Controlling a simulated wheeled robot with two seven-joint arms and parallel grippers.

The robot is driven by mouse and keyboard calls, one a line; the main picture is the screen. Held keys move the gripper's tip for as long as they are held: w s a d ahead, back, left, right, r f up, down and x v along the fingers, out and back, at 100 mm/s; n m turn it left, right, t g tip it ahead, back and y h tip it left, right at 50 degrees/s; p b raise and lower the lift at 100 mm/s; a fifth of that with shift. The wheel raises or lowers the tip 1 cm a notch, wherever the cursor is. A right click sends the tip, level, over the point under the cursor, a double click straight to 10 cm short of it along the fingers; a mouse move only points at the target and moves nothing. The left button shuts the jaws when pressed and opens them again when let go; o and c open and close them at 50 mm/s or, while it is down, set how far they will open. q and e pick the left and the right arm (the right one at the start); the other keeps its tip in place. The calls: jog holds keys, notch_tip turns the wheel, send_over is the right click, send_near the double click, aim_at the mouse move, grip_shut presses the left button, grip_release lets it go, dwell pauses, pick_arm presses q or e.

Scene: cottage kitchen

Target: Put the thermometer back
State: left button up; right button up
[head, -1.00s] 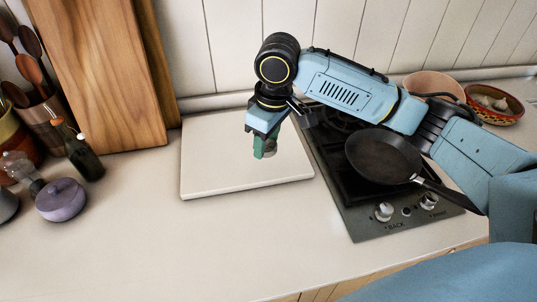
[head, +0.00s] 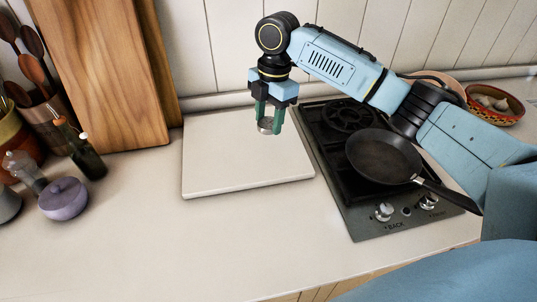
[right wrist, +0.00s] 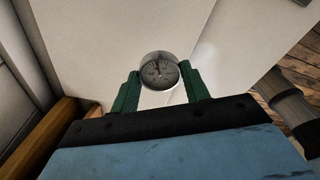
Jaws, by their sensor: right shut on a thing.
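The thermometer shows in the right wrist view as a round dial (right wrist: 159,71) with a pale face and a dark needle. My right gripper (head: 268,121) has green fingers pointing down and is shut on the thermometer. In the head view the thermometer (head: 266,126) is a small silvery disc between the fingertips, held over the white board (head: 225,175). The right gripper (right wrist: 159,85) also shows in the right wrist view, one finger on each side of the dial. My left gripper is not in view.
A stove (head: 345,195) with a black frying pan (head: 383,157) stands right of the board. Wooden boards (head: 105,75) lean on the wall. Bottles (head: 84,150) and a purple pot (head: 63,199) stand at left. The front counter is clear.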

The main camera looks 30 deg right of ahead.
aim_at(268, 156)
jog(key=shift+w+d+r+n, duration=0.1)
jog(key=shift+w+n, duration=0.15)
jog(key=shift+n, duration=0.35)
jog(key=shift+f, duration=0.3)
notch_tip(268, 156, down, 9)
jog(key=shift+f, duration=0.2)
jog(key=shift+f, duration=0.15)
jog(key=o, duration=1.1)
jog(key=shift+c, duration=0.2)
jog(key=r, duration=0.4)
jog(key=d+r, duration=0.1)
jog(key=r, duration=0.7)
jog(key=shift+w+d+r, duration=0.15)
jog(key=shift+w+d, duration=0.05)
jog(key=shift+w, duration=0.05)
